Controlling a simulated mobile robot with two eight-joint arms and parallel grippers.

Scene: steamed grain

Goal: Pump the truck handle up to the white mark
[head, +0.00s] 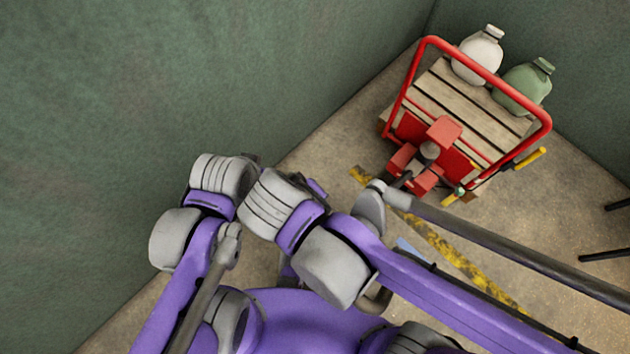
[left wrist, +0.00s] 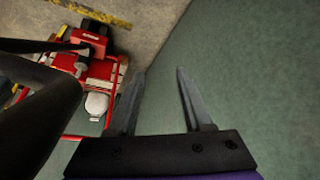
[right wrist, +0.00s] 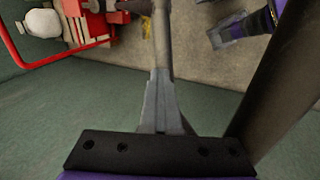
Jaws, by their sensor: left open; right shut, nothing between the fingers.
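The red truck (head: 433,150) stands in the corner, with a wooden deck and a red hoop rail. A dark stub (head: 402,181) by its red pump block (head: 425,165) runs toward my arm; I cannot tell how much of the handle my arm hides. I cannot make out a white mark. My left gripper (left wrist: 160,72) is open and empty, pointing at the green wall, with the truck to its left. My right gripper (right wrist: 160,75) is shut with nothing in it. A grey bar (right wrist: 162,40) appears just beyond its tips; I cannot tell if they touch. My arms hide both grippers in the head view.
A white jar (head: 478,55) and a green jar (head: 523,88) stand on the truck. Yellow levers (head: 530,158) stick out at its right side. Green walls (head: 200,80) close in behind and left. A yellow floor stripe (head: 450,250) crosses the floor. Dark legs (head: 605,255) show at right.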

